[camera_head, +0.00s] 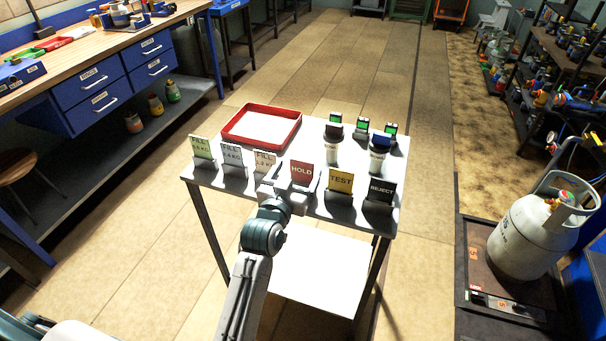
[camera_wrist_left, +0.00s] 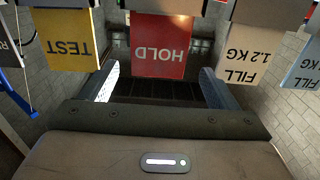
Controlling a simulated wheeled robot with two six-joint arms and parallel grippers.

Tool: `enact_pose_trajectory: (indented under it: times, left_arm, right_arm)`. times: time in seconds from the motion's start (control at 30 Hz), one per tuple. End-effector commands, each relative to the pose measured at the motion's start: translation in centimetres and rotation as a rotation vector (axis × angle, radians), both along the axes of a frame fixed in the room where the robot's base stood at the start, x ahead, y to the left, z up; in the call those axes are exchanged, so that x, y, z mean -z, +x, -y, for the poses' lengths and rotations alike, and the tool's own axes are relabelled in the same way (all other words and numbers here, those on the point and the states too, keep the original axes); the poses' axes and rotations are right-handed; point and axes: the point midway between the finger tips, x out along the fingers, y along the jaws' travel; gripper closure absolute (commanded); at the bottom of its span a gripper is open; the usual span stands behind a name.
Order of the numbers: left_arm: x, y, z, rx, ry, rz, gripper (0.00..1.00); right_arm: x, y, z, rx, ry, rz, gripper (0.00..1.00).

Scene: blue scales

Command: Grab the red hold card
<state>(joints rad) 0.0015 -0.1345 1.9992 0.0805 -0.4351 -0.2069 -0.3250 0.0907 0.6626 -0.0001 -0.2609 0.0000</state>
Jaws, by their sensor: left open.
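The red hold card (camera_head: 302,172) stands upright in a holder near the front edge of the small grey table (camera_head: 230,186). In the left wrist view the red hold card (camera_wrist_left: 161,47) appears upside down, between my two fingers. My left gripper (camera_head: 290,184) is open at the near side of this card, with one finger towards each side. A clear gap shows between each finger and the card. The gripper hides the lower part of the card's holder in the head view. My right gripper is not in view.
The yellow test card (camera_head: 340,181) and black reject card (camera_head: 381,191) stand to the right. Several fill cards (camera_head: 265,161) stand to the left. Behind are a red tray (camera_head: 235,139), two white jars (camera_head: 332,152) and small green-screened devices (camera_head: 362,125).

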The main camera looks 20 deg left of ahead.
Motion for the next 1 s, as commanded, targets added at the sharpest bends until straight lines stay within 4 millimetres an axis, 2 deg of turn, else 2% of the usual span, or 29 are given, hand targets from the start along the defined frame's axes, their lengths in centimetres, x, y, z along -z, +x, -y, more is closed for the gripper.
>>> enact_pose_trajectory:
  times: [0.33,0.47,0.67,0.7,0.93,1.0]
  left_arm:
    - [-0.1,4.3,0.4,0.000,0.002,-0.001,0.18]
    - [0.0,5.3,0.4,-0.001,0.001,-0.001,0.18]
    - [0.1,5.3,0.4,-0.001,0.001,0.000,0.18]
    - [0.1,5.3,0.4,-0.001,0.001,0.000,0.20]
    - [0.1,5.3,0.5,-0.001,0.001,-0.001,0.65]
    - [0.1,5.3,0.5,-0.001,0.001,-0.001,0.66]
  right_arm:
    - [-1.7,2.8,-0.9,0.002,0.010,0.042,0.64]
    - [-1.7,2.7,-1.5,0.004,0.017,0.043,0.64]
    - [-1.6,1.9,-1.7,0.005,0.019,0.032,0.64]
    - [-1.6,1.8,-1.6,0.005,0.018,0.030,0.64]
    - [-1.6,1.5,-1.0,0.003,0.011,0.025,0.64]
    - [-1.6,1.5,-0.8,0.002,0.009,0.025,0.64]
